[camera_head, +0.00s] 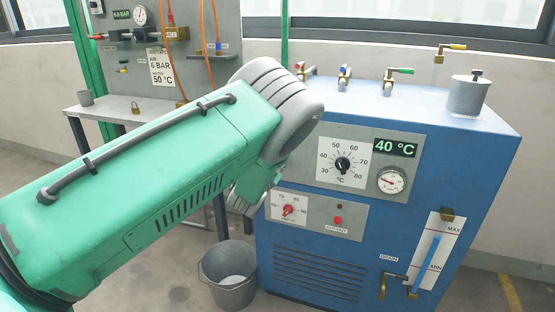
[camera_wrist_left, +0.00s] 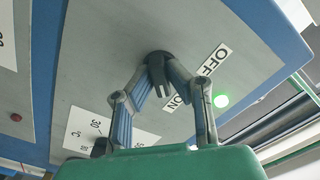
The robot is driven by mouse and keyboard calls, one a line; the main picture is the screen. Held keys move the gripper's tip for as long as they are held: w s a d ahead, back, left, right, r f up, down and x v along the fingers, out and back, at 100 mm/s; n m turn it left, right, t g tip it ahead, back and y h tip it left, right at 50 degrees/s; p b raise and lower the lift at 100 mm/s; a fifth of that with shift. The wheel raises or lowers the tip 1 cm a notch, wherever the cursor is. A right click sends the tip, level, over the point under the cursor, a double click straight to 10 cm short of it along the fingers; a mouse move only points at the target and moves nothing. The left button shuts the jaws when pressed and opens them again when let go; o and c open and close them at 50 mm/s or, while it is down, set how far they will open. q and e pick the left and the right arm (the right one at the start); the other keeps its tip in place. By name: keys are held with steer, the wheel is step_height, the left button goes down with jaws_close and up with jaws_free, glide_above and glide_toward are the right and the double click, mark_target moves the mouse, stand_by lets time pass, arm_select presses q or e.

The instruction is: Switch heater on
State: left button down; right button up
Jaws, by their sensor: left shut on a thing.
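The heater is a blue cabinet (camera_head: 400,120) with a grey control panel, on the right of the head view. In the left wrist view a dark rotary switch (camera_wrist_left: 158,66) sits on the panel near an OFF label (camera_wrist_left: 213,60) and an ON label (camera_wrist_left: 177,102). Its handle seems to point towards ON. A round green lamp (camera_wrist_left: 221,101) beside the labels is lit. My left gripper (camera_wrist_left: 160,88) has its fingers closed on the switch handle, partly covering it. In the head view my left arm hides the switch. My right gripper is not in view.
The cabinet front has a temperature dial (camera_head: 342,164), a 40 °C display (camera_head: 395,148), a gauge (camera_head: 391,180) and a lower red knob (camera_head: 288,210). Valves and a grey pot (camera_head: 468,96) stand on top. A bucket (camera_head: 228,290) is on the floor, a workbench (camera_head: 120,107) behind.

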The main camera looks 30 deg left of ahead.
arm_select(q)
steer(key=c, duration=1.6)
jaws_free()
steer(key=shift+s+d+f, duration=0.1)
steer(key=shift+s+f, duration=0.1)
steer(key=shift+f, duration=0.25)
steer(key=shift+o, duration=0.2)
steer(key=shift+r, duration=0.15)
steer(key=shift+r, duration=0.15)
steer(key=v, duration=1.1)
steer(key=shift+s, duration=0.4)
